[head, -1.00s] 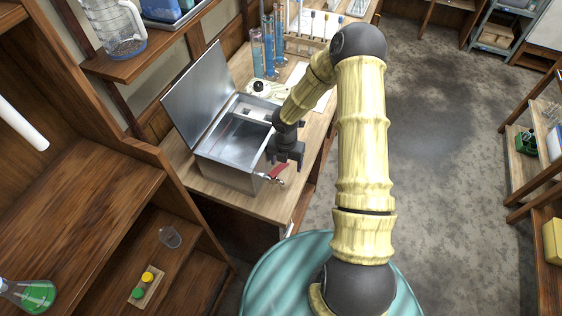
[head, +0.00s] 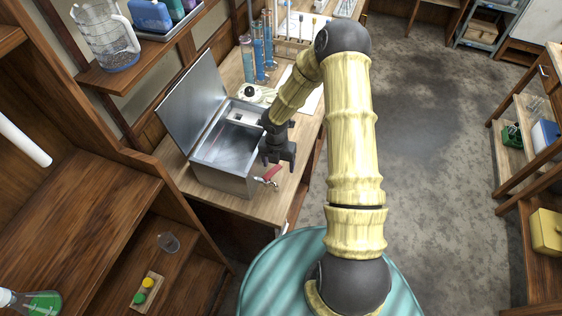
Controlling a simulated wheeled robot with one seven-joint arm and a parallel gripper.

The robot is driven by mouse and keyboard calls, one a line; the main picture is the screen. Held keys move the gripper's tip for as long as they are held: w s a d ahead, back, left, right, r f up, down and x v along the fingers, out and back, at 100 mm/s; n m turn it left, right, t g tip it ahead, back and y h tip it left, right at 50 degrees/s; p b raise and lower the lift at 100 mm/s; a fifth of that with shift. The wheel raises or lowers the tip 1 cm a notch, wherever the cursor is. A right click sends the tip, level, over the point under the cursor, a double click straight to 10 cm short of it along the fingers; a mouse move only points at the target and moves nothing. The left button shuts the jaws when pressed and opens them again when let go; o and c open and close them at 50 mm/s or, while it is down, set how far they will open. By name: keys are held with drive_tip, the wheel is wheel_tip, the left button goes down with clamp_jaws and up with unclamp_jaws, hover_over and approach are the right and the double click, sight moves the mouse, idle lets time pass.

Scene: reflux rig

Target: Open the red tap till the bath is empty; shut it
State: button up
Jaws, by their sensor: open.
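The metal bath (head: 222,178) stands on the wooden bench with its lid (head: 196,103) raised. Its inside shows grey and shiny; I cannot tell the water level. The red tap (head: 272,174) sticks out low on the bath's right front side, with a red lever over a metal spout. I see no clear stream at the spout. My gripper (head: 279,163) is open, pointing down just above and beside the red lever. It holds nothing, and I cannot tell whether a finger touches the lever.
Tall blue-filled cylinders (head: 258,55) and a rack (head: 300,28) stand farther back on the bench (head: 270,208). A shelf with a glass jug (head: 108,42) hangs at upper left. A wooden shelf unit (head: 75,210) stands at left. The floor at right is clear.

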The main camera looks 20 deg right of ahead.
drive_tip(key=w+a+r, duration=0.1)
drive_tip(key=a+r, duration=0.1)
drive_tip(key=shift+w+a+r+t+p, duration=0.2)
drive_tip(key=shift+w+r+t+p, duration=0.1)
drive_tip(key=shift+w, duration=0.1)
drive_tip(key=shift+w+a+r+p, duration=0.1)
drive_tip(key=shift+a+r+p, duration=0.3)
drive_tip(key=shift+r+p, duration=0.2)
drive_tip(key=c, duration=0.9)
drive_tip(key=shift+r+p, duration=0.25)
drive_tip(key=shift+p, duration=0.1)
drive_tip(key=shift+o, duration=0.3)
drive_tip(key=shift+d+r, duration=0.15)
drive_tip(key=shift+r, duration=0.1)
drive_tip(key=shift+o, duration=0.8)
drive_tip(key=shift+d, duration=0.1)
drive_tip(key=shift+c, duration=1.4)
drive_tip(key=r+p, duration=0.4)
drive_tip(key=p, duration=0.1)
drive_tip(key=shift+s+d+r, duration=0.1)
drive_tip(key=shift+s+r, duration=0.15)
drive_tip(key=shift+r, duration=0.05)
